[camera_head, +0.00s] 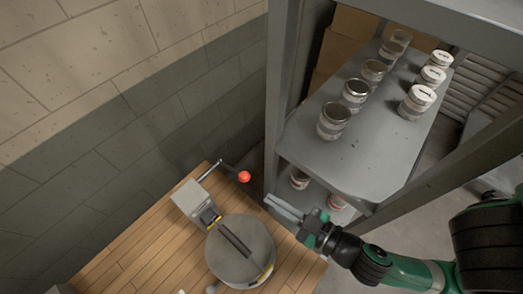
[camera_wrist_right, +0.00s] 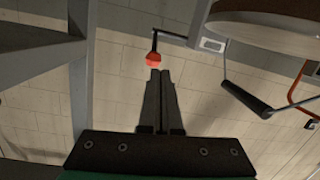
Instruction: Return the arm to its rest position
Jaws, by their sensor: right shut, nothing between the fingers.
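My right gripper (camera_head: 284,207) comes in from the lower right in the head view, on a green and black arm. Its fingers point left, in front of the rack's lower shelf level and toward the red ball knob (camera_head: 244,176). In the right wrist view the two dark fingers (camera_wrist_right: 160,76) lie close together, shut and empty. The red knob (camera_wrist_right: 153,60) shows just beyond the fingertips there; whether they touch cannot be told. My left gripper is not in view.
A grey metal rack (camera_head: 325,158) holds several lidded jars (camera_head: 333,121) on its upper shelf, with more below. A block wall (camera_head: 120,130) closes off the left.

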